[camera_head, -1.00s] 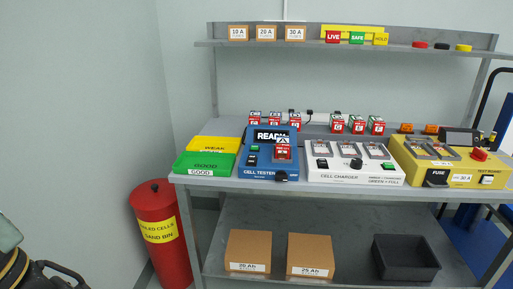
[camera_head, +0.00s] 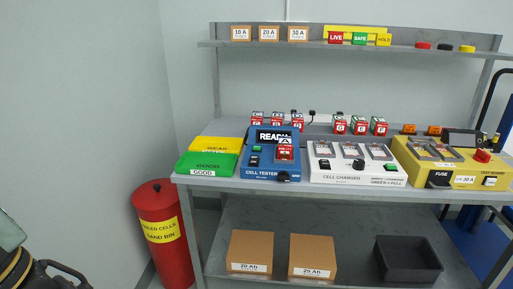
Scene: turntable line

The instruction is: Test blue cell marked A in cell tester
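The blue cell tester (camera_head: 259,172) stands on the bench left of centre, and its dark screen reads READY in white. A cell with a red and white lower body (camera_head: 285,154) stands upright in the right part of the tester. A mark that looks like A shows at its top. Whether it is fully seated cannot be told. Black parts that look like my gripper (camera_head: 62,274) show at the lower left corner, far from the tester. Its fingertips are cut off by the frame edge, so its opening is hidden.
Several similar cells stand along the bench back, including one (camera_head: 257,120). Green GOOD (camera_head: 207,165) and yellow WEAK (camera_head: 215,144) trays lie left of the tester. A white cell charger (camera_head: 350,176) and yellow test board (camera_head: 455,170) stand right. A red sand bin (camera_head: 163,235) stands on the floor.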

